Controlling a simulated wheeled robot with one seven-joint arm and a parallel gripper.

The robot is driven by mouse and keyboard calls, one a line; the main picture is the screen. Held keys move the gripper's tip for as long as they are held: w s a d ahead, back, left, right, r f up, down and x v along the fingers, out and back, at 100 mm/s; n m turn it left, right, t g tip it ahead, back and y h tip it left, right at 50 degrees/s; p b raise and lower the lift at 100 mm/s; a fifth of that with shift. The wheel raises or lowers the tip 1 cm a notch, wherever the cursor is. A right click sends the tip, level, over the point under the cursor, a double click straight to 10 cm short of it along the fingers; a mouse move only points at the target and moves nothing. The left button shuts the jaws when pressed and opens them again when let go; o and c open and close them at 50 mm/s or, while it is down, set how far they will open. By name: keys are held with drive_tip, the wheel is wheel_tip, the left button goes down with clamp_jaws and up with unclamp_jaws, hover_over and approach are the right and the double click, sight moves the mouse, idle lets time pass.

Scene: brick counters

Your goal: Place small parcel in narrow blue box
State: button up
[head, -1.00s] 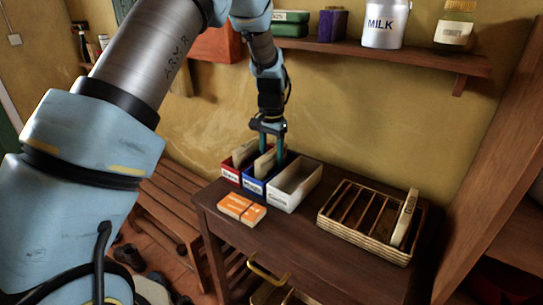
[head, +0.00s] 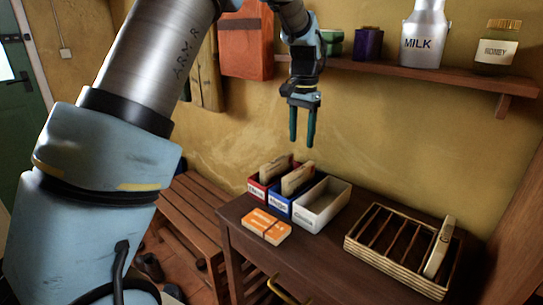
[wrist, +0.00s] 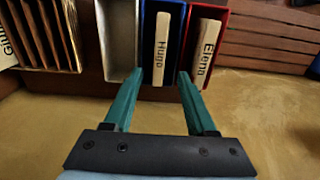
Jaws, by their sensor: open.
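The narrow blue box (head: 279,205) stands on the dark table between a red box and a white box. A small tan parcel (head: 297,179) stands upright in it, its top above the rim. In the wrist view this parcel (wrist: 161,48) reads "Hugo" and has blue walls (wrist: 148,40) around it. My gripper (head: 302,144) is open and empty, raised above the boxes and apart from the parcel. In the wrist view its green fingers (wrist: 160,78) are spread wide, with nothing between them.
The red box (head: 256,189) holds a parcel labelled "Elena" (wrist: 206,42). The white box (head: 318,210) looks empty. An orange packet (head: 266,227) lies in front. A slatted tray (head: 395,274) at right holds a tan parcel (head: 440,246). A shelf (head: 430,73) with jars runs along the wall.

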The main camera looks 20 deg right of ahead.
drive_tip(key=w+a+n, duration=0.2)
drive_tip(key=a+n, duration=0.1)
drive_tip(key=a, duration=0.8)
drive_tip(key=s+a+f+n, duration=0.1)
drive_tip(key=s+a, duration=0.3)
drive_tip(key=a, duration=0.4)
drive_tip(key=s+a+f+n+t, duration=0.1)
drive_tip(key=s+a+n, duration=0.3)
drive_tip(key=a, duration=0.5)
drive_tip(key=s+a+f+n, duration=0.3)
drive_tip(key=s+a, duration=0.2)
drive_tip(key=a, duration=0.3)
drive_tip(key=shift+a+f+t, duration=0.15)
drive_tip(key=shift+a+t, duration=0.15)
drive_tip(key=shift+a, duration=0.05)
